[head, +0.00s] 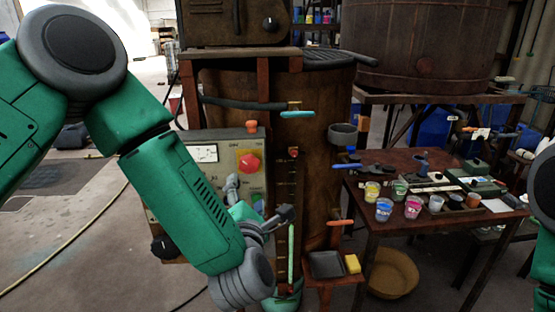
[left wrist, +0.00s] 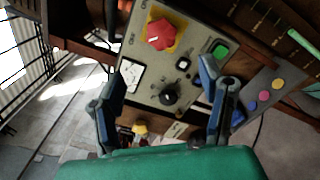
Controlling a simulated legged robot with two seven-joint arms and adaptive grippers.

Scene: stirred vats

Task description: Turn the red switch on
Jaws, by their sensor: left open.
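The red switch (head: 249,163) is a red knob on a yellow plate on the grey control panel (head: 215,178). It also shows at the top of the left wrist view (left wrist: 160,34). Small lettering stands by the plate; I cannot tell which mark the knob points to. My left gripper (head: 259,196) is open and empty in front of the panel, below the switch in the head view. In the left wrist view its fingers are spread (left wrist: 162,75), with the switch beyond their tips and apart from them. My right gripper is out of view.
The panel carries a white gauge (head: 207,153), a black knob (left wrist: 170,96) and a green button (left wrist: 220,49). A rusty vat (head: 325,120) stands behind. A wooden table (head: 400,170) with paint cups is at right. The floor at left is mostly clear.

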